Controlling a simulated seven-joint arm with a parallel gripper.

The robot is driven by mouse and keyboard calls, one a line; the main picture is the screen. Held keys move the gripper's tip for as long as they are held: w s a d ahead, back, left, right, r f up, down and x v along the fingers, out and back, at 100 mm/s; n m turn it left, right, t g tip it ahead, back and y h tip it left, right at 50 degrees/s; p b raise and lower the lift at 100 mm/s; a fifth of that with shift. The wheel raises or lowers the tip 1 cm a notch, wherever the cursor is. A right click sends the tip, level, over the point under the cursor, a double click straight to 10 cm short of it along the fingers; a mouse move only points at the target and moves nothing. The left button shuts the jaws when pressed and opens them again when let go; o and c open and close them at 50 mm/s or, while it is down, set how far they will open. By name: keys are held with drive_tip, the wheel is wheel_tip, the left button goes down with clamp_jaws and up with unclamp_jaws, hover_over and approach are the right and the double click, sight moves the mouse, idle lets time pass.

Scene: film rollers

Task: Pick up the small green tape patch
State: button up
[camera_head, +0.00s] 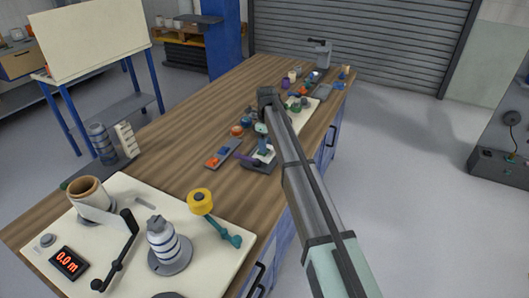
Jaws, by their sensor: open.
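My arm reaches from the lower right over the wooden workbench (180,140) and bends down at its far end. My gripper (264,150) points down over a small dark tray (258,167) near the bench's right edge, with a pale item in it. The jaws are open and small in the picture; nothing shows held between them. I cannot make out the small green tape patch with certainty; my arm and gripper hide part of the area around the tray. I cannot tell the gap between the fingertips and the tray.
A purple item (244,159) and a grey tray with orange and blue pieces (221,153) lie left of the gripper. A pale board (122,185) in front holds rollers, a crank, a red display (69,262) and a yellow roll (201,199) with a teal handle. Several small parts crowd the bench's far end.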

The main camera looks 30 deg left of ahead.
wheel_tip(320, 180, down, 2)
drive_tip(key=shift+f, duration=0.15)
clamp_jaws()
idle(0.5)
